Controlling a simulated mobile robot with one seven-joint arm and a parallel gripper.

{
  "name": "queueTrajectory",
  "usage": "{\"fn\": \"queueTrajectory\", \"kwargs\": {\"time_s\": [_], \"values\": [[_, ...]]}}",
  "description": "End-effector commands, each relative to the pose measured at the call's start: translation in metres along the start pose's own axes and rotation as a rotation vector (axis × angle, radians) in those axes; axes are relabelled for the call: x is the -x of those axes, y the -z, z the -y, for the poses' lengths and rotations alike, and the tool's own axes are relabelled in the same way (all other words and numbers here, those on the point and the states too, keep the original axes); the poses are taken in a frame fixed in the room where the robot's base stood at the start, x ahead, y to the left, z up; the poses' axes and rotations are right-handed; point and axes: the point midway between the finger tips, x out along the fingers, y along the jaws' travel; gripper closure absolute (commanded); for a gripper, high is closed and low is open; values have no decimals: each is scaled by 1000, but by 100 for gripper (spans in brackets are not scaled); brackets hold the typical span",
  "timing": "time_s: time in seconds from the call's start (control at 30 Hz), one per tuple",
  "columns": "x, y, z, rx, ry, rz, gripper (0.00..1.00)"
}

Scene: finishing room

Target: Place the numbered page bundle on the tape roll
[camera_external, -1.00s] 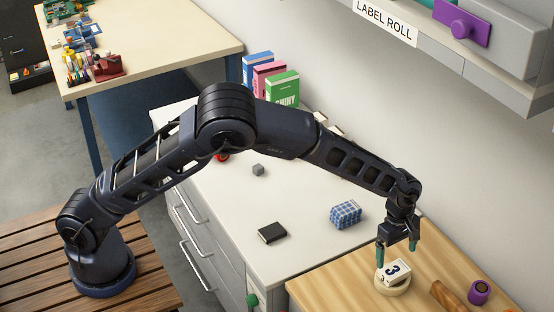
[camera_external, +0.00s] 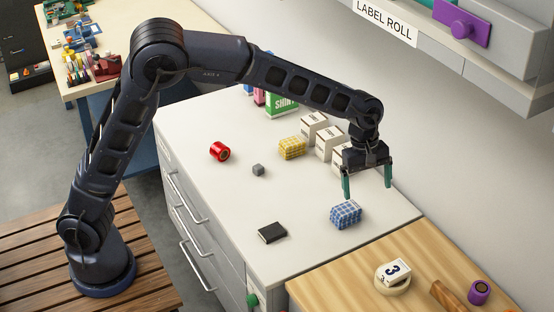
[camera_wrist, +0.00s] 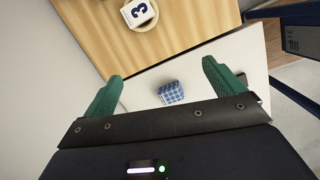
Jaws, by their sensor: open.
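The numbered page bundle (camera_external: 394,270) is a small white block marked with a black 3. It rests on top of the cream tape roll (camera_external: 392,284), slightly tilted, on the wooden surface. My gripper (camera_external: 367,196) is open and empty, with green fingers spread, raised above the white counter near the blue checked block. It is well apart from the bundle. The open fingers also show in the wrist view (camera_wrist: 162,85).
A blue checked block (camera_external: 346,215), a black notebook-like block (camera_external: 272,232), a small grey cube (camera_external: 258,169), a red roll (camera_external: 220,151) and a yellow checked block (camera_external: 292,148) lie on the white counter (camera_external: 300,260). White boxes stand behind. A purple roll (camera_external: 479,292) is on the wood.

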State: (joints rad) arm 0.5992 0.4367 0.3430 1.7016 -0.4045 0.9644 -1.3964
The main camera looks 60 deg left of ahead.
Motion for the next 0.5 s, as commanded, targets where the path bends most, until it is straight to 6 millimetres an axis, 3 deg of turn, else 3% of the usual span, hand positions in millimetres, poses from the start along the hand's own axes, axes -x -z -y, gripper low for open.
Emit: {"fn": "queueTrajectory", "kwargs": {"time_s": [0.03,0.2,0.5], "values": [[19,10,12,-31,-12,6,6],[68,36,51,-162,-43,12,6],[138,74,133,-404,-100,-8,6]]}}
